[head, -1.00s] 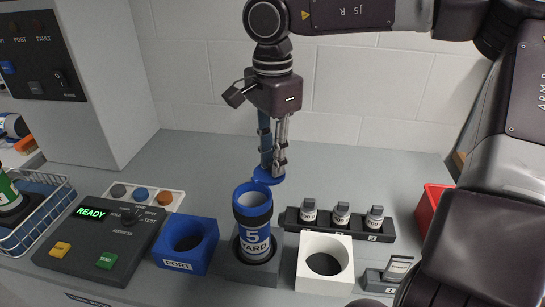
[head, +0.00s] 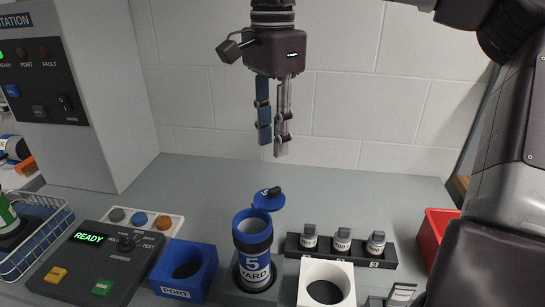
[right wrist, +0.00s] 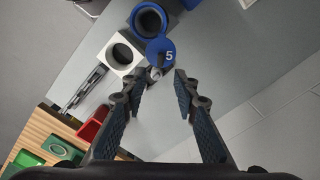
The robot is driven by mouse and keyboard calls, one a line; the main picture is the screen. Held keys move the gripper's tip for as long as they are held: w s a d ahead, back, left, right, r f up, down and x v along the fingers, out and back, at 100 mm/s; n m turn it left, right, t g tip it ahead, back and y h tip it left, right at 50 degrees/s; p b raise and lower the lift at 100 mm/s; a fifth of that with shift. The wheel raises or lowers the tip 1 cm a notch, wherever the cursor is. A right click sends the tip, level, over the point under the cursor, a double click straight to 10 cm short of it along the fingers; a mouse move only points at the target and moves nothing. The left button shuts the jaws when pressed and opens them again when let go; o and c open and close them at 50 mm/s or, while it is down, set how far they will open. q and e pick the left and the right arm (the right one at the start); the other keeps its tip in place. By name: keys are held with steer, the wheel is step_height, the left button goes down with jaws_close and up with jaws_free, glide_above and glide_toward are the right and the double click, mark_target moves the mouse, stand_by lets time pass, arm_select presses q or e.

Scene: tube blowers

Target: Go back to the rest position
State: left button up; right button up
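My right gripper (head: 272,140) hangs above and behind the tube carrier, empty, fingers pointing down. In the right wrist view its two fingers (right wrist: 160,84) stand apart with a clear gap. The blue carrier (head: 253,238), marked 5 and YARD, stands upright in its grey holder (head: 240,281). Its round blue lid (head: 268,201) is swung open at the back of its rim. In the right wrist view the lid (right wrist: 160,50) shows a 5 and lies beyond the fingertips, apart from them. My left gripper is in neither view.
A blue PORT block (head: 183,271) and a white ring block (head: 325,276) flank the carrier. A dark rack (head: 345,254) holds three small vials. A control box (head: 100,261) reads READY. A wire basket (head: 38,240) and a red bin (head: 436,232) stand at the sides.

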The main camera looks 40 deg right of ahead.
steer(key=shift+r, duration=0.55)
